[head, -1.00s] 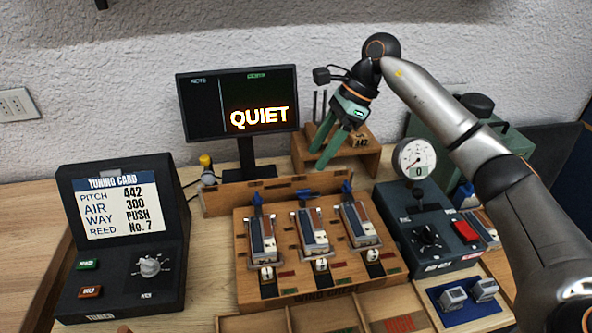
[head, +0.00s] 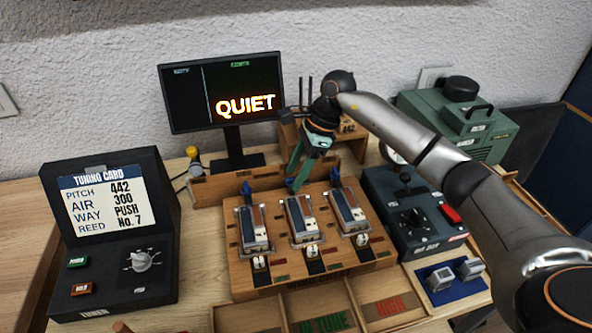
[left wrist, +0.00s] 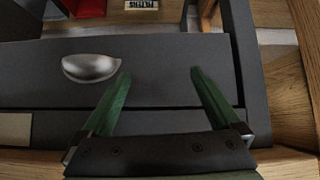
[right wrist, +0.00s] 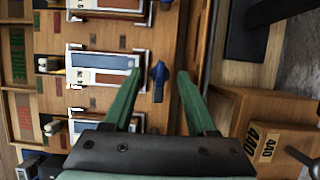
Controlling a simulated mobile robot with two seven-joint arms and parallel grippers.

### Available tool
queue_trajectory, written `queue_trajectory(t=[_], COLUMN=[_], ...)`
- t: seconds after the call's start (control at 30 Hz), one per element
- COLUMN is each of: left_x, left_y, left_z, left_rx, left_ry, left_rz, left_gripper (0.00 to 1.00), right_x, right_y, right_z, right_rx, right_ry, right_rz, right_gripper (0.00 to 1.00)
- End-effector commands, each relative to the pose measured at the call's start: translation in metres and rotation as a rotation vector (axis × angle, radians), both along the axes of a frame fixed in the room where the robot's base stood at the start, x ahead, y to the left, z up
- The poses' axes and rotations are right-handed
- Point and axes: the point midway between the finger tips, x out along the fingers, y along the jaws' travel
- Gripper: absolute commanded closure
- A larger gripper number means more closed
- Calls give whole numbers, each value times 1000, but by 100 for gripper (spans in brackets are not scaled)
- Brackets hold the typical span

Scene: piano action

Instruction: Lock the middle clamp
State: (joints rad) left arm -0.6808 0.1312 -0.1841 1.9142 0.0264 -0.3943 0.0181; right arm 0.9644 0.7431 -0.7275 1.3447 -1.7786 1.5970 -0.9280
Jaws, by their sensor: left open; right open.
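The wooden wind chest (head: 236,275) holds three reed blocks in a row, each with a blue clamp lever at its back edge. The middle reed block (head: 301,220) stands in line with the middle clamp. My right gripper (head: 297,182) is open above that clamp and partly hides it in the head view. In the right wrist view the blue middle clamp lever (right wrist: 158,80) lies between the two open green fingers (right wrist: 160,75), with a gap on each side. The left clamp (head: 246,188) and right clamp (head: 336,178) stand clear. My left gripper (left wrist: 160,74) is open and empty.
The monitor (head: 222,92) reads QUIET. A wooden stand (head: 350,145) is behind my right gripper. The control box (head: 405,240) is right of the chest, the tuning card box (head: 115,270) left. A dark panel with a silver handle (left wrist: 91,68) is before my left gripper.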

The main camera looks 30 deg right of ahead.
Motion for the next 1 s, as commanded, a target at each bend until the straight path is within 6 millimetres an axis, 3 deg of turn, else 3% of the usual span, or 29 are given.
queue_trajectory(t=[0.27,0.8,1.0], left_x=[0,1,1], left_y=[0,0,0], left_z=[0,0,1], left_rx=[0,0,0], left_ry=[0,-2,-2], left_rz=[0,0,0], left_gripper=[3,3,3], right_x=[0,0,0], right_y=[1,0,0], right_z=[-2,-2,-2], right_rx=[-1,0,0], right_ry=[0,0,0], right_rz=[0,0,-1], right_gripper=[43,100,100])
